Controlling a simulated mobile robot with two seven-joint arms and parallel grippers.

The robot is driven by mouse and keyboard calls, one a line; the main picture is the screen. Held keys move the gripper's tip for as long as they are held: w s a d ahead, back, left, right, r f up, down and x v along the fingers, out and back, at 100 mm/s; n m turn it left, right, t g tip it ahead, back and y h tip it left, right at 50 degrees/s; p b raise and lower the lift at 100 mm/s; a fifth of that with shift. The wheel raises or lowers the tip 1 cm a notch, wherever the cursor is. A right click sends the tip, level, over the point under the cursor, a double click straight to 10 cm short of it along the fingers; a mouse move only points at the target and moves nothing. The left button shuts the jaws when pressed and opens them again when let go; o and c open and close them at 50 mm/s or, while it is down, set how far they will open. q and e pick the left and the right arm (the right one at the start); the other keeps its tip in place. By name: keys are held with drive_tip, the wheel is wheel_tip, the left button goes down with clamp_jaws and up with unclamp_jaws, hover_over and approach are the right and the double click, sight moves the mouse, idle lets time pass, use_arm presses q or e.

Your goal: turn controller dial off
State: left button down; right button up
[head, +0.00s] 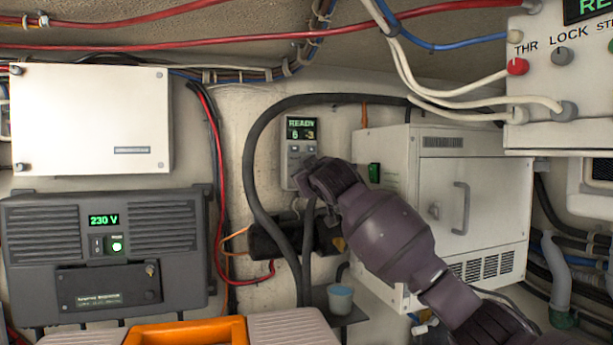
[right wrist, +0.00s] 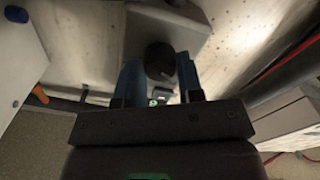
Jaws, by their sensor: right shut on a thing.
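The controller (head: 300,130) is a small pale box on the back wall. Its green display reads "READY" with a 6 and a 3 below. My right gripper (head: 308,176) is at the lower part of the controller and hides its dial in the head view. In the right wrist view the dial (right wrist: 159,58) is a round dark knob between the two blue fingers of the right gripper (right wrist: 160,82), which is shut on it. A small green light shows just below the knob there. My left gripper is in neither view.
A white cabinet (head: 400,150) with a handle stands right of the controller. A thick black hose (head: 252,170) loops around the controller's left side. A grey 230 V unit (head: 105,255) is at left. A blue cup (head: 340,299) stands on a small shelf below.

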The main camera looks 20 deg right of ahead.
idle(0.4)
drive_tip(key=o, duration=0.9)
drive_tip(key=shift+s, duration=0.15)
use_arm(q)
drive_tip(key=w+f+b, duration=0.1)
drive_tip(key=b, duration=0.2)
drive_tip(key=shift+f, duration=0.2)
use_arm(e)
drive_tip(key=s, duration=1)
drive_tip(key=shift+s+d, duration=0.2)
drive_tip(key=shift+s, duration=0.1)
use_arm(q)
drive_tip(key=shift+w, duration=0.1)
use_arm(e)
drive_tip(key=shift+f, duration=0.1)
